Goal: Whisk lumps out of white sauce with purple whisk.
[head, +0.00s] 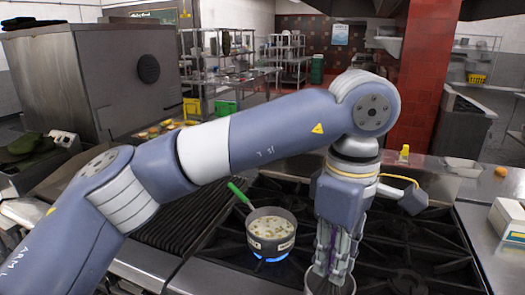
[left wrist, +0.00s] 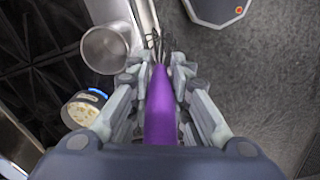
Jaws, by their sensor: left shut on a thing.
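My left gripper (head: 334,262) is shut on the purple whisk (left wrist: 161,108), fingers pointing down over the stove. In the left wrist view the purple handle lies between the fingers (left wrist: 160,75), and dark wires show beyond the fingertips. In the head view only a sliver of purple shows between the fingers. A pot with a green handle (head: 271,229) stands left of the gripper over a blue flame, holding pale sauce with lumps; it also shows in the left wrist view (left wrist: 84,110). My right gripper is not in view.
A grey round pan (left wrist: 105,50) is beside the whisk in the left wrist view; no food is visible in it. The black stove grates (head: 410,255) extend to the right. A ribbed grill (head: 185,215) lies left, and a small yellow bottle (head: 404,154) stands behind the stove.

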